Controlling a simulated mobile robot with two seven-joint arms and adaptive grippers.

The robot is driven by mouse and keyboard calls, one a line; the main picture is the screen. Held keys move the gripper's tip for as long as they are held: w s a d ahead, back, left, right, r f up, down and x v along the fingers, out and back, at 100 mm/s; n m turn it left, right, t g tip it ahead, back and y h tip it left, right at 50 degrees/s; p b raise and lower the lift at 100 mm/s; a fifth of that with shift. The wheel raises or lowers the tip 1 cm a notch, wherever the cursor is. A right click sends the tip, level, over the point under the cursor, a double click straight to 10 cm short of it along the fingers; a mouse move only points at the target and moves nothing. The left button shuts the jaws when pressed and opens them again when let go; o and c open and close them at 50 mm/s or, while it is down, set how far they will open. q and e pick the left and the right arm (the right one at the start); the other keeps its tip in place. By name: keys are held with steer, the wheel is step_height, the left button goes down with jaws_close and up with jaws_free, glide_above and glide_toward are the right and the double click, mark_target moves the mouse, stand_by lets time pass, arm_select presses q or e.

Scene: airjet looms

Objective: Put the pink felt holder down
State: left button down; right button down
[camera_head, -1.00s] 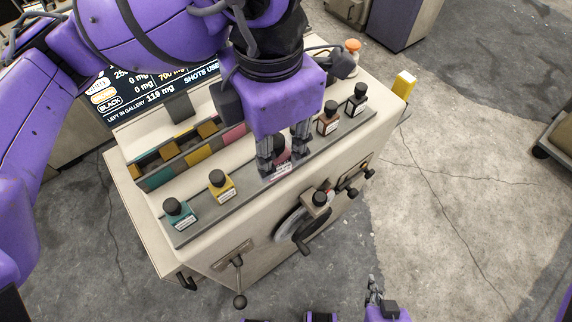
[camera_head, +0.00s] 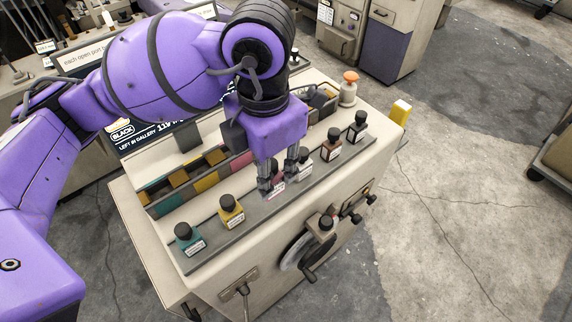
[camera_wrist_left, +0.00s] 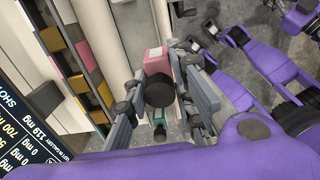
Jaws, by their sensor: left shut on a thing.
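The pink felt holder is a small pink bottle-shaped block with a black cap and a white label. In the head view it (camera_head: 277,188) is mostly hidden between the fingers of my left gripper (camera_head: 279,177), at the grey rail (camera_head: 254,208) on the front of the cream console. In the left wrist view, the pink holder (camera_wrist_left: 157,60) and its black cap show between the two grey fingers (camera_wrist_left: 163,95). My left gripper is shut on it. I cannot tell whether its base touches the rail.
Along the same rail stand similar holders: teal (camera_head: 188,240) and yellow (camera_head: 231,210) to the left, brown (camera_head: 330,145) and black (camera_head: 358,127) to the right. One beside my fingers is partly hidden. A handwheel (camera_head: 299,251) and levers stick out of the console's front.

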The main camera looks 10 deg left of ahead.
arm_select(q)
steer(key=shift+w+a+f, duration=0.3)
steer(key=shift+w+f, duration=0.3)
steer(key=shift+f, duration=0.8)
steer(key=shift+w+a+f, duration=0.35)
steer(key=shift+w+f, duration=0.2)
steer(key=shift+f, duration=0.9)
steer(key=shift+w+a+f, duration=0.3)
steer(key=shift+w+f, duration=0.3)
steer(key=shift+f, duration=0.8)
steer(key=shift+f, duration=0.1)
steer(key=shift+f+b, duration=0.15)
steer(key=shift+b, duration=0.2)
steer(key=c, duration=1.5)
jaws_free()
steer(key=shift+r, duration=0.2)
step_height(320, 180, up, 12)
steer(key=shift+r+p, duration=0.1)
steer(key=shift+p, duration=0.3)
